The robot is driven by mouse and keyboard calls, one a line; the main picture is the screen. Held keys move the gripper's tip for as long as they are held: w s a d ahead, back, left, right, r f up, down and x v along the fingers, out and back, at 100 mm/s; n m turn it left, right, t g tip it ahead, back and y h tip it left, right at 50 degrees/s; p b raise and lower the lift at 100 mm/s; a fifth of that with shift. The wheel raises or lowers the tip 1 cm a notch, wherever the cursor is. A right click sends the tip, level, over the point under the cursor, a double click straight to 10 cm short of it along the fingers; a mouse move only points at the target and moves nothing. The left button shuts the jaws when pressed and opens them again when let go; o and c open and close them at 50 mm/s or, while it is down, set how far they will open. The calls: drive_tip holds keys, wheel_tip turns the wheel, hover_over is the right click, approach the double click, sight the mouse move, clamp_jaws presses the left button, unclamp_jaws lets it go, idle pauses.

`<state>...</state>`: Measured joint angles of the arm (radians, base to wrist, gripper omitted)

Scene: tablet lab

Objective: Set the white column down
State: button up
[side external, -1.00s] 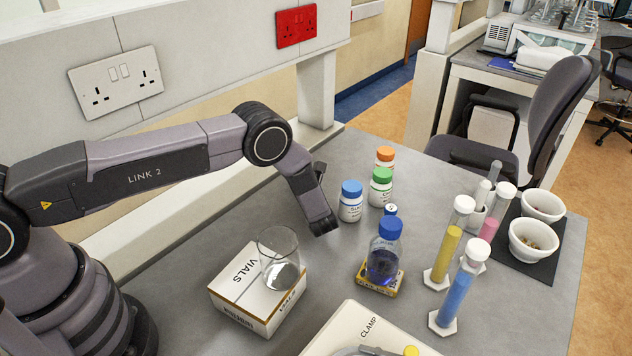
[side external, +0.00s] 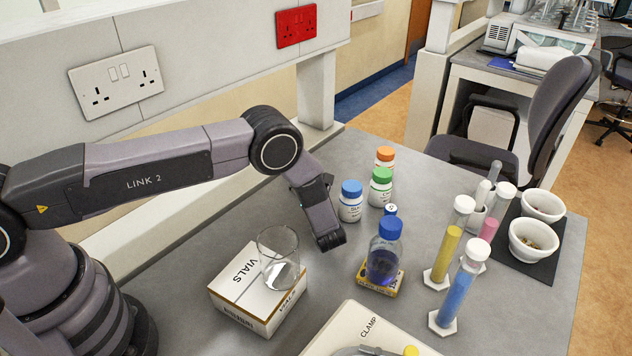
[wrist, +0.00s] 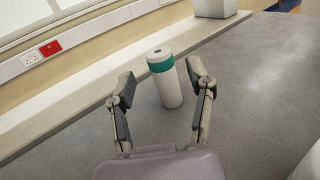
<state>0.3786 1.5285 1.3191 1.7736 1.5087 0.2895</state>
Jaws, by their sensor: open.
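The white column (wrist: 168,88) with a teal band near its top stands on the grey bench in the wrist view. It looks upright, with its base on the bench top. My gripper (wrist: 161,72) is open, with one finger to each side of the column in the picture. I cannot tell whether the column is between the fingertips or beyond them; no finger is seen gripping it. In the side external view my gripper (side external: 329,238) points down near the bench, and I cannot make out the column there.
A glass beaker (side external: 279,258) stands on the VIALS box (side external: 240,292). White bottles with blue (side external: 350,203) and green (side external: 380,188) caps stand behind my gripper. A blue-capped bottle (side external: 384,262) and several measuring cylinders stand to the right. Bench right of the column is clear in the wrist view.

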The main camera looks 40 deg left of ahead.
drive_tip(key=v, duration=0.7)
drive_tip(key=s+a+r+n+g, duration=0.1)
drive_tip(key=a+r+n+g, duration=0.25)
drive_tip(key=r, duration=0.55)
drive_tip(key=s+a+r+n+g, duration=0.25)
drive_tip(key=r+n+g, duration=0.2)
drive_tip(key=r, duration=0.35)
drive_tip(key=s+a+r+n+g+h, duration=0.1)
drive_tip(key=s+a+r+n+h, duration=0.1)
drive_tip(key=s+r+n+h, duration=0.3)
drive_tip(key=s+a+r+n+g, duration=0.1)
drive_tip(key=s+a+r, duration=0.2)
drive_tip(key=r, duration=0.3)
drive_tip(key=s+d+r+n+t+h, duration=0.1)
drive_tip(key=s+r+n+t+h, duration=0.1)
drive_tip(key=s, duration=0.6)
drive_tip(key=s+d+r+n+t+h, duration=0.1)
drive_tip(key=s+r+n+h, duration=0.2)
drive_tip(key=s, duration=0.5)
drive_tip(key=s+d+r+n+t+h, duration=0.2)
drive_tip(key=s+n+h, duration=0.3)
drive_tip(key=s, duration=0.3)
drive_tip(key=shift+r+n+t, duration=0.3)
drive_tip(key=shift+r+n, duration=0.1)
drive_tip(key=shift+r, duration=0.45)
drive_tip(key=shift+o, duration=0.3)
